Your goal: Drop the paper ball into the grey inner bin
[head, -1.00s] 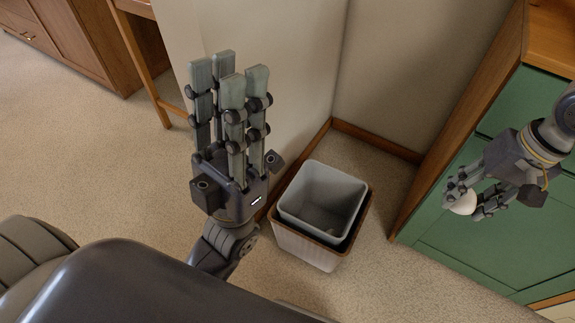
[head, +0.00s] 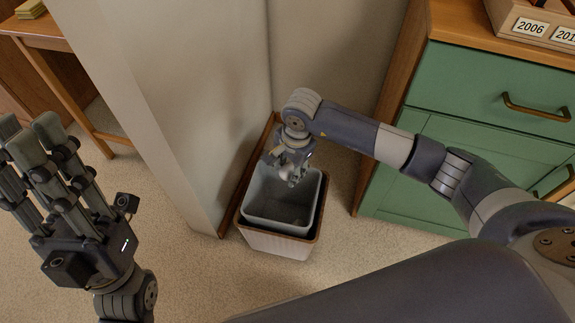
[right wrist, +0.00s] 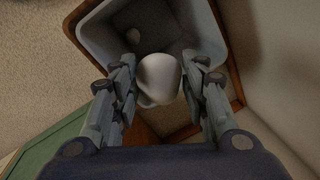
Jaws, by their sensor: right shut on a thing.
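The grey inner bin (head: 280,226) stands inside a light outer bin with a brown rim (head: 275,244) on the carpet. My right gripper (head: 290,174) is over the inner bin's opening, pointing down. In the right wrist view, the gripper (right wrist: 160,85) is shut on the white paper ball (right wrist: 158,77), which sits between the fingers with the grey inner bin (right wrist: 92,45) behind it. In the head view the fingers largely hide the ball. My left gripper (head: 32,140) is open and empty at the left, fingers straight up, away from the bins.
A pale wall corner (head: 225,120) rises beside and behind the bins. A green cabinet (head: 480,110) with brass-coloured handles stands at the right. A wooden table (head: 55,40) is at the upper left. Open carpet (head: 190,270) lies in front of the bins.

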